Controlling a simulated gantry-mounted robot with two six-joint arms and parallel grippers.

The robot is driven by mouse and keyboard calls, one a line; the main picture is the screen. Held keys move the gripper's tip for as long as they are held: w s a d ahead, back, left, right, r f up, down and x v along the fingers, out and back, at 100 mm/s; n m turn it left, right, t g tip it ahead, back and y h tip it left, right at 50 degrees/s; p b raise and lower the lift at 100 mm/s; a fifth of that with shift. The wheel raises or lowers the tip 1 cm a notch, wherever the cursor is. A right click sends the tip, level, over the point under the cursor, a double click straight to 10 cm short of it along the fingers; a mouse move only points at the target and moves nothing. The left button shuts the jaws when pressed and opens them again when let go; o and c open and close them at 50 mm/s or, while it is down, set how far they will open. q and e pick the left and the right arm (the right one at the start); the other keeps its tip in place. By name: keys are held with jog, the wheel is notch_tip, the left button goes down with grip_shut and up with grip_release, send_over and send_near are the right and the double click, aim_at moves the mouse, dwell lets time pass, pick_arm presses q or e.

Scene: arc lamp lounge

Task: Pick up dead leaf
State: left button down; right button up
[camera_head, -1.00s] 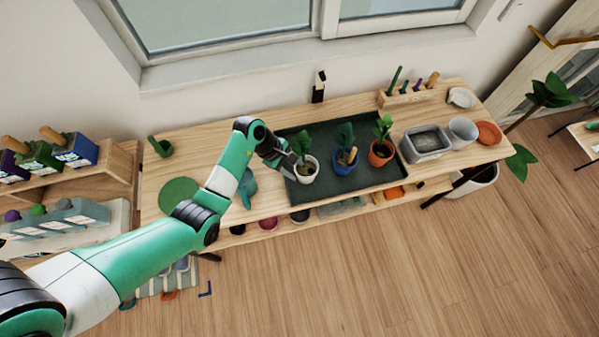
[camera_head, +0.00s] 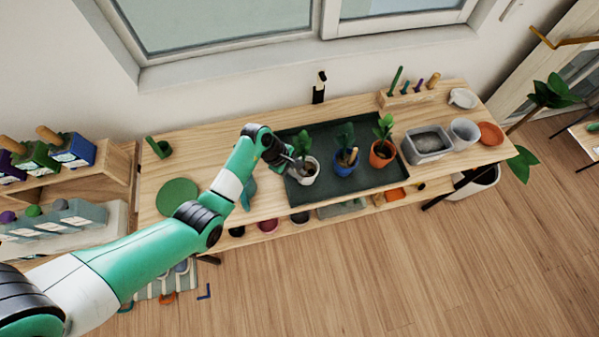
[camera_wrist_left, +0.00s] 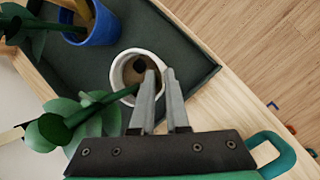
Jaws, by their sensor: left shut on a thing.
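The white pot (camera_head: 306,178) with a green plant (camera_head: 302,143) stands at the left of the dark green tray (camera_head: 372,182). It also shows in the left wrist view (camera_wrist_left: 114,76), with brown soil and darker patches inside. My left gripper (camera_head: 296,165) is at this pot. In the left wrist view its fingertips (camera_wrist_left: 160,71) are close together over the pot's soil and rim, beside the plant's stem. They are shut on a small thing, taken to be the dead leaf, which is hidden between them. My right gripper is not in view.
A blue pot (camera_head: 345,168) and an orange pot (camera_head: 379,159), both planted, stand to the right on the tray. A grey tub (camera_head: 427,154) is beyond the tray. The wooden bench's front edge is close.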

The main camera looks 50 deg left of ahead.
pick_arm(q)
jog(key=shift+r, duration=0.3)
jog(key=r, duration=0.1)
jog(key=r+p, duration=0.2)
jog(key=shift+s+r, duration=0.25)
jog(key=shift+r, duration=0.1)
jog(key=s+r+p, duration=0.9)
jog(key=s+r, duration=0.4)
jog(key=shift+s+d+r+p, duration=0.15)
jog(key=shift+s+r+p, duration=0.1)
jog(key=shift+r+p, duration=0.1)
